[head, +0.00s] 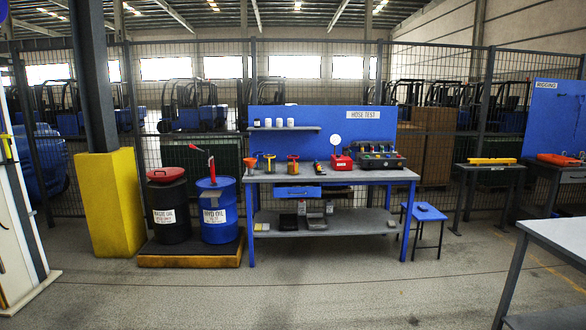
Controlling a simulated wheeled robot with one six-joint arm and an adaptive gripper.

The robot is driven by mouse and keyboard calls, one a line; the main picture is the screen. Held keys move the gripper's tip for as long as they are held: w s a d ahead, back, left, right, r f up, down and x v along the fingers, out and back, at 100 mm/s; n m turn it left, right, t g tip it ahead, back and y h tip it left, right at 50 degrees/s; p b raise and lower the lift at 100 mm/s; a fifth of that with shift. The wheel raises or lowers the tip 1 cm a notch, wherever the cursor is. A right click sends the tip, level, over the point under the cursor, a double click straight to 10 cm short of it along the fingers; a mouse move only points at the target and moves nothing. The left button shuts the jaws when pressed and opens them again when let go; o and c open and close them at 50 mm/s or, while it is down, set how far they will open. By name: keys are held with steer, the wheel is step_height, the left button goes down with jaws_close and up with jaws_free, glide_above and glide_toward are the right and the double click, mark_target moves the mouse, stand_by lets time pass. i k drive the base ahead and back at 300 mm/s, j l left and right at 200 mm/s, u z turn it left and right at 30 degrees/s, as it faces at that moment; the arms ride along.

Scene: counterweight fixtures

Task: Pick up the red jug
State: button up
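On the hose test workbench (335,177), several small containers stand toward the left of the top. One of them is a small jug with red on it (293,165), likely the red jug, though it is too small to make out clearly. To its left stands a similar yellowish jug (269,163). Farther left is an orange-red funnel shape (250,162). My gripper is not in view.
A red gauge unit (341,163) and a control box (381,160) stand on the bench. A black drum (170,213) and blue drum (218,215) stand left of it on a pallet. A blue stool (425,213) stands to its right. Open floor lies in front.

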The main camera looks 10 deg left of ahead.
mark_target(292, 159)
steer(key=i+u, duration=0.1)
steer(key=i, duration=5)
steer(key=i+j+z, duration=0.15)
steer(key=i, duration=1.1)
steer(key=z, duration=0.05)
